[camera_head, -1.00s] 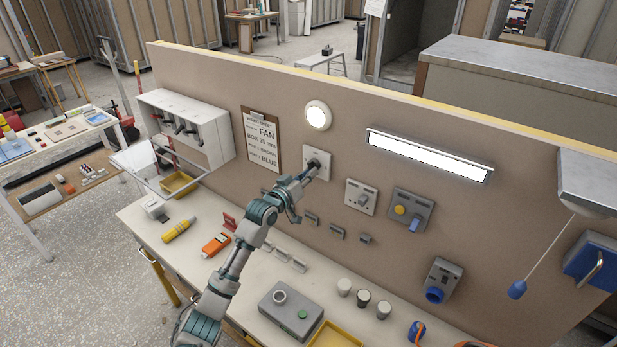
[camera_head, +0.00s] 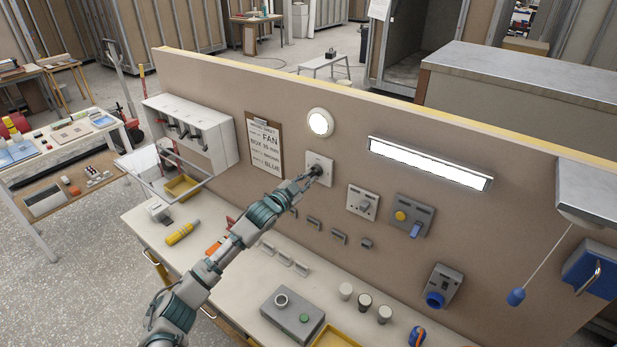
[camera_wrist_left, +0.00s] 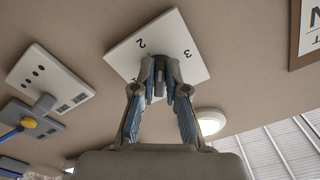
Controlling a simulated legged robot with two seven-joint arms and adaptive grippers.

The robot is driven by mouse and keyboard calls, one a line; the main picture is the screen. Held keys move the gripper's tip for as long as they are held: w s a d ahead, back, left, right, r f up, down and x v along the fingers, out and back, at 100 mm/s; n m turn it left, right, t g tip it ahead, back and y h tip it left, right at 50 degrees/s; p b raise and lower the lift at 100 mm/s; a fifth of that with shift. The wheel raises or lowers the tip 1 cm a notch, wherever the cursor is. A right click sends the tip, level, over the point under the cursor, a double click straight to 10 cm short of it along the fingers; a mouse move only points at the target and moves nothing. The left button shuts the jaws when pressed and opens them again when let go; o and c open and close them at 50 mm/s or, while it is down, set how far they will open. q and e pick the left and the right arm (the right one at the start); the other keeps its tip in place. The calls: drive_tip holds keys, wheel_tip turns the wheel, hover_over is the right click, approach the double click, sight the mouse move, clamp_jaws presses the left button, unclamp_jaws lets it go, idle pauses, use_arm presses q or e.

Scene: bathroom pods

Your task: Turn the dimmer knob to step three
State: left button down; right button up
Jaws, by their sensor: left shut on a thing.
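The dimmer is a white square plate (camera_head: 323,160) on the brown wall board, with a dark knob at its middle. My left gripper (camera_head: 314,172) reaches it from the lower left and is shut on the knob. In the left wrist view both fingertips (camera_wrist_left: 160,72) close on the knob in front of the plate (camera_wrist_left: 190,58), and the fingers hide most of it. The numerals 2 and 3 show on the plate's face. Which step the knob points to cannot be told. My right gripper is not in view.
A round lamp (camera_head: 320,122) and a strip light (camera_head: 430,163) glow above. A socket plate (camera_head: 362,202) and a grey switch box (camera_head: 411,215) sit to the right. A clipboard sheet (camera_head: 265,146) hangs left. The bench below holds tools, cups and a grey box (camera_head: 291,312).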

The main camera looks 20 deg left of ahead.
use_arm(q)
drive_tip(key=shift+w+a+r+m+p, duration=0.15)
drive_tip(key=shift+m+p, duration=0.6)
drive_tip(key=shift+m, duration=1.1)
drive_tip(key=shift+s+a+r+m+p, duration=0.1)
drive_tip(key=shift+m+p, duration=0.7)
drive_tip(key=shift+m, duration=1)
drive_tip(key=shift+w+a+r+m+p, duration=0.15)
drive_tip(key=shift+m+p, duration=0.6)
drive_tip(key=shift+m, duration=1.1)
drive_tip(key=c, duration=0.8)
unclamp_jaws()
drive_tip(key=shift+w, duration=0.15)
drive_tip(key=shift+o, duration=0.3)
drive_tip(key=shift+w, duration=0.15)
drive_tip(key=v, duration=1.2)
drive_tip(key=shift+a, duration=0.2)
